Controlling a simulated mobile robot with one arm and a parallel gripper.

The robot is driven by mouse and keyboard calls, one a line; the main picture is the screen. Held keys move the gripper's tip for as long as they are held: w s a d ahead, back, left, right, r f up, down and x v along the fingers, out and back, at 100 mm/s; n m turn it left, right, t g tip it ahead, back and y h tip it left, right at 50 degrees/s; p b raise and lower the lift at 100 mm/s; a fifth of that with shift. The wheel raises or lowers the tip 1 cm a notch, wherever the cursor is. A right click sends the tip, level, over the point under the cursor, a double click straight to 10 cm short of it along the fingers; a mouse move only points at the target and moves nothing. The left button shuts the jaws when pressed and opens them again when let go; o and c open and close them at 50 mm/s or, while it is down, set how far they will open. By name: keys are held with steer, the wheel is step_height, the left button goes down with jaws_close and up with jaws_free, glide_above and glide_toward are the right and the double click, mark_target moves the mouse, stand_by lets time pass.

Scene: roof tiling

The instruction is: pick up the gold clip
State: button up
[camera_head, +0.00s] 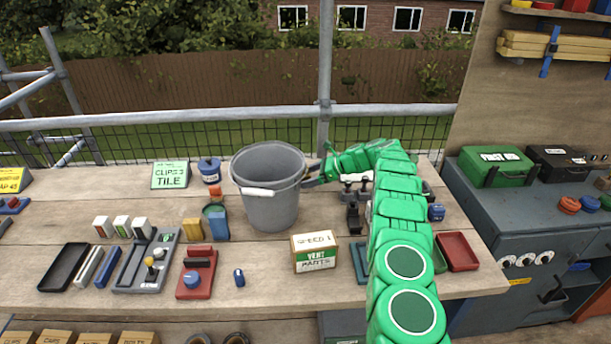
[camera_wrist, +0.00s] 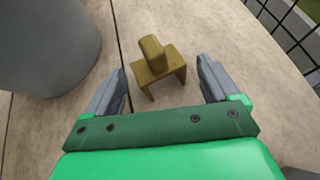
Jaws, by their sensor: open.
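The gold clip (camera_wrist: 158,68) stands on the wooden bench top in the wrist view, a small bracket with a raised tab on top. My gripper (camera_wrist: 162,88) is open, its two grey fingers apart, one to each side of the clip and slightly nearer the camera. Whether the fingers are at the clip's height I cannot tell. In the head view my gripper (camera_head: 312,175) is just right of the grey bucket, and the clip is hidden there, behind the bucket or the arm.
The grey bucket (camera_head: 270,200) stands close on the left of my gripper; it also shows in the wrist view (camera_wrist: 45,45). Wire mesh (camera_wrist: 290,25) runs along the bench's back edge. A red tray (camera_head: 457,251) lies to the right.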

steer(key=shift+a, duration=0.15)
steer(key=c, duration=1.1)
steer(key=shift+r, duration=0.1)
